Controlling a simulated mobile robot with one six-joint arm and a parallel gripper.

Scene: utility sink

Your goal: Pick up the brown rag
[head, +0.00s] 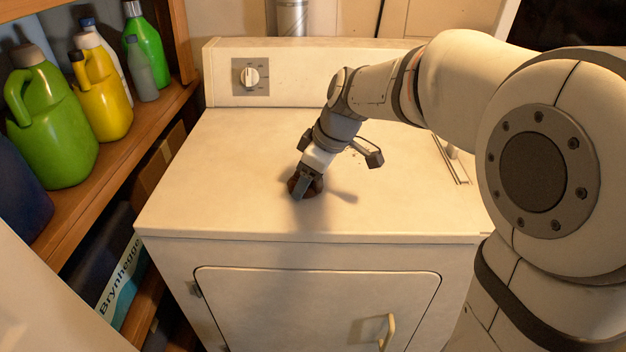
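The brown rag (314,188) is a small dark bundle on the white dryer top, left of its middle. My gripper (304,190) points down at the rag from the upper right, with its fingertips at the rag and overlapping it. The fingers and the arm's end hide part of the rag. I cannot tell whether the fingers are closed on it or whether the rag touches the dryer top.
The dryer top (230,170) is otherwise clear around the rag. A control panel with a knob (250,77) stands at its back. At left, a wooden shelf (120,150) holds several bottles, including a green jug (55,125) and a yellow jug (102,100).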

